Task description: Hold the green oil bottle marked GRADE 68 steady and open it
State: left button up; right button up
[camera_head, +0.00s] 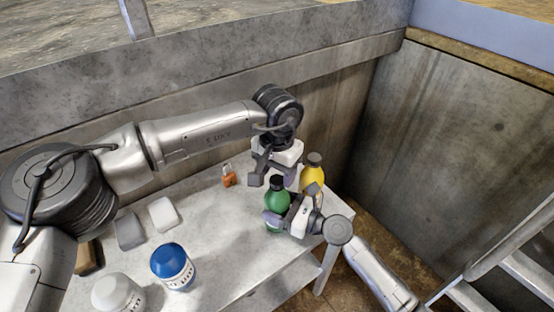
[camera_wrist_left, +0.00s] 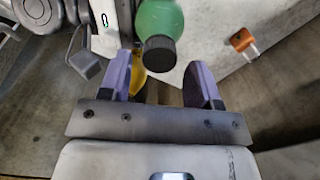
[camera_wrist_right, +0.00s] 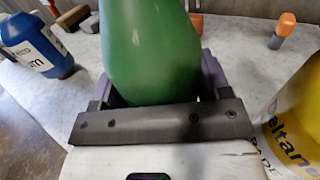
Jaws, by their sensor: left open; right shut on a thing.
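The green bottle (camera_head: 277,198) with a black cap (camera_head: 277,182) stands upright on the grey table; its label is not readable. My right gripper (camera_head: 284,217) is shut around the body of the green bottle, which fills the right wrist view (camera_wrist_right: 152,50) between the purple fingers. My left gripper (camera_head: 272,180) is above and just behind the bottle, open and empty. In the left wrist view its purple fingers (camera_wrist_left: 163,85) are spread, with the black cap (camera_wrist_left: 159,52) at the far end of the gap, not gripped.
A yellow bottle (camera_head: 313,174) stands close behind the green one. An orange padlock-like item (camera_head: 228,178) lies to the left.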

pick_arm(q)
jog(key=shift+f, duration=0.95)
